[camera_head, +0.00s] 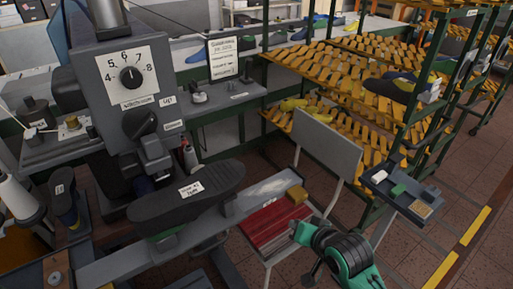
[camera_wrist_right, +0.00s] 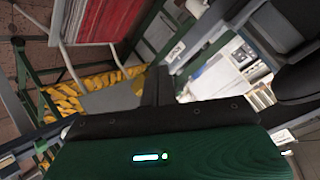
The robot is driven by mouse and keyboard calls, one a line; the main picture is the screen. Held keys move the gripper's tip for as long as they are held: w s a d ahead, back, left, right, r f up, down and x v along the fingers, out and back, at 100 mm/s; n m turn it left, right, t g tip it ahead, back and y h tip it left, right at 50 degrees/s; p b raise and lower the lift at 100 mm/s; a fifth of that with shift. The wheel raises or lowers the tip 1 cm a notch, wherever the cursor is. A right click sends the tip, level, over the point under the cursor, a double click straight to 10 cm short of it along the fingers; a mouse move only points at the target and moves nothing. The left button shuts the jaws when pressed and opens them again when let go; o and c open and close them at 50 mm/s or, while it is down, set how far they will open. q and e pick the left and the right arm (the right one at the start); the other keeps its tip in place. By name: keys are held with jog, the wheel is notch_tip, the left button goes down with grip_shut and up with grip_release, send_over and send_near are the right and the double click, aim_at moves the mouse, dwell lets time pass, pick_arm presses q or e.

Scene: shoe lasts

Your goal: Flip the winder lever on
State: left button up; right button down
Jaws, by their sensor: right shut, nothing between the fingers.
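I cannot tell for certain which part is the winder lever. On the left bench is a small grey device with a brass knob (camera_head: 72,123). Farther back is a small grey fitting (camera_head: 199,95) beside a labelled plate. The grey machine (camera_head: 120,80) carries a dial and a black rotary knob (camera_head: 139,122). My right gripper (camera_head: 298,228) is at the lower middle, near the red-seated chair and apart from the bench and machine. Its dark fingers (camera_wrist_right: 156,82) are shut and empty in the wrist view. My left gripper is not in view.
A black sole form (camera_head: 187,195) juts out in front of the machine. A yellow-slatted rack (camera_head: 340,70) and a small tray (camera_head: 402,194) are to the right. Open floor shows at far right.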

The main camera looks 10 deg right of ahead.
aim_at(250, 65)
jog(key=w+r+m+t+y, duration=0.2)
jog(key=w+r+m+t, duration=0.2)
jog(key=r, duration=0.9)
jog(key=w+r+m+t+y, duration=0.3)
jog(key=w+r+m+t, duration=0.1)
jog(key=w+r, duration=0.7)
notch_tip(250, 65, up, 3)
jog(key=shift+r+m+t, duration=0.2)
jog(key=shift+m+t, duration=0.2)
jog(key=shift+a, duration=0.1)
jog(key=p+x, duration=0.4)
jog(key=x, duration=0.9)
jog(key=shift+s, duration=0.1)
jog(key=shift+w+a+r+p, duration=0.1)
jog(key=shift+w+a+p, duration=0.1)
jog(key=shift+w+p, duration=0.25)
